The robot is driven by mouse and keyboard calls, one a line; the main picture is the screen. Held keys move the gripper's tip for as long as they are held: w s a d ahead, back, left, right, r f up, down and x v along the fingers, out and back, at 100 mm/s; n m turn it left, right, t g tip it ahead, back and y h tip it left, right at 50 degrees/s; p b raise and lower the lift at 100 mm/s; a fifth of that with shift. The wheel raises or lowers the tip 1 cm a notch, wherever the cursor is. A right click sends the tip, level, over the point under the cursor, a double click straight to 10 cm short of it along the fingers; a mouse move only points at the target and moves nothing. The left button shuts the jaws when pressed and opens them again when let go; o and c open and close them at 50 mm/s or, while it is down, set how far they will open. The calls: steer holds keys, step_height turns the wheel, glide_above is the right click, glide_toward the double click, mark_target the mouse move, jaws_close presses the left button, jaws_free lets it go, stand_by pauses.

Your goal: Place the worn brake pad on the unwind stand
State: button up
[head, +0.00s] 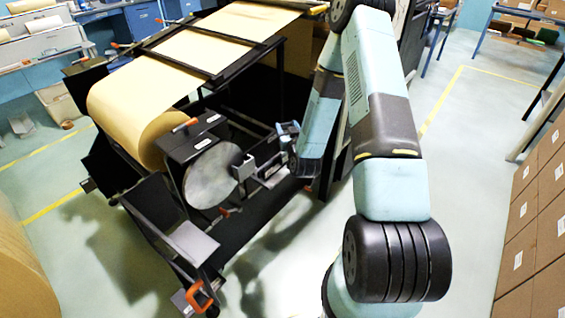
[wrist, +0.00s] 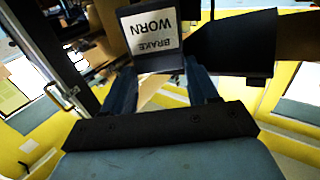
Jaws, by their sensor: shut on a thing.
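My gripper (head: 262,172) is at the near side of the unwind stand (head: 190,142), beside the round grey brake disc (head: 210,175). In the wrist view my gripper (wrist: 162,80) is shut on the worn brake pad (wrist: 150,38), a dark block whose white label reads "BRAKE WORN" upside down. In the head view a small dark grey block at the disc's right edge looks like the pad (head: 243,167). I cannot tell whether it touches the disc or the stand. The stand is a black frame carrying a large kraft paper roll (head: 135,110).
An orange-handled lever (head: 205,297) and grey plate (head: 192,243) stand at the front of the stand. Stacked cardboard boxes (head: 530,225) line the right side. Another paper roll (head: 20,270) is at lower left. The floor right of my arm is open.

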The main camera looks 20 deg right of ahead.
steer(key=s+a+f+n+g+y, duration=0.1)
steer(key=s+f+n+g+y, duration=0.1)
steer(key=s+n+y, duration=0.45)
steer(key=s+a+f+n+g+y, duration=0.15)
steer(key=s+y, duration=0.25)
steer(key=s, duration=0.5)
steer(key=w+d+f, duration=0.2)
steer(key=w+f, duration=1)
steer(key=w, duration=0.1)
steer(key=shift+w+f+m, duration=0.3)
steer(key=shift+w+m, duration=0.05)
steer(key=shift+m, duration=0.05)
steer(key=shift+d+f, duration=0.1)
steer(key=o, duration=1.4)
